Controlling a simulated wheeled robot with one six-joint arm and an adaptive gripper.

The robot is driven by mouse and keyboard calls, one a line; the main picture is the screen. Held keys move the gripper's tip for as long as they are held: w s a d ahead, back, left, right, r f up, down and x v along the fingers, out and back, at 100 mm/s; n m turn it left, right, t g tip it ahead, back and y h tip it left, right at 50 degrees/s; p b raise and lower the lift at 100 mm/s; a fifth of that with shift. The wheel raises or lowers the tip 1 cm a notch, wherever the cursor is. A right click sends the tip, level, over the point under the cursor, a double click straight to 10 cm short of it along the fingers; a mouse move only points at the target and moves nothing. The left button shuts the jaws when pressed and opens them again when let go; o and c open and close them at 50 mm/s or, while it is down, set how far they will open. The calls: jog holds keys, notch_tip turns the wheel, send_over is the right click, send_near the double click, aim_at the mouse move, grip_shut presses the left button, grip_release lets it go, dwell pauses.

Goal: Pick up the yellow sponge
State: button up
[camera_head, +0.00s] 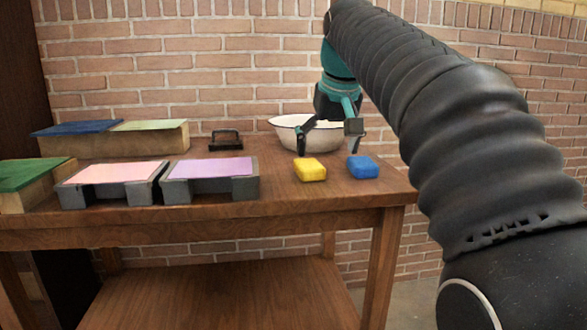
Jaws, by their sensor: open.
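The yellow sponge (310,170) lies on the wooden table, right of the middle, near the front edge. My gripper (328,145) is above and behind it in the picture, in front of the white bowl. Its fingers are spread apart with nothing between them. The left finger ends just above the sponge's far side in the picture; I cannot tell the exact gap. The sponge is fully in view.
A blue sponge (362,167) lies just right of the yellow one. A white bowl (285,124) stands behind. Purple (212,168) and pink (115,173) topped blocks, a dark handled object (225,141) and a green-topped block (30,174) are to the left.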

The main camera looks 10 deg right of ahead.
send_near(309, 163)
notch_tip(309, 163, up, 3)
jog(key=s, duration=0.3)
jog(key=w, duration=0.1)
jog(key=shift+d+p+x, duration=0.15)
jog(key=shift+p+x, duration=0.05)
jog(key=shift+x, duration=1.95)
jog(key=shift+d+p+x, duration=0.15)
jog(key=shift+d+x, duration=0.05)
jog(key=shift+x, duration=1.9)
jog(key=x, duration=0.4)
jog(key=shift+w+a+f, duration=0.25)
jog(key=shift+w+a, duration=0.1)
jog(key=shift+w+f, duration=0.1)
jog(key=shift+f, duration=0.15)
jog(key=shift+f, duration=0.2)
jog(key=c, duration=0.9)
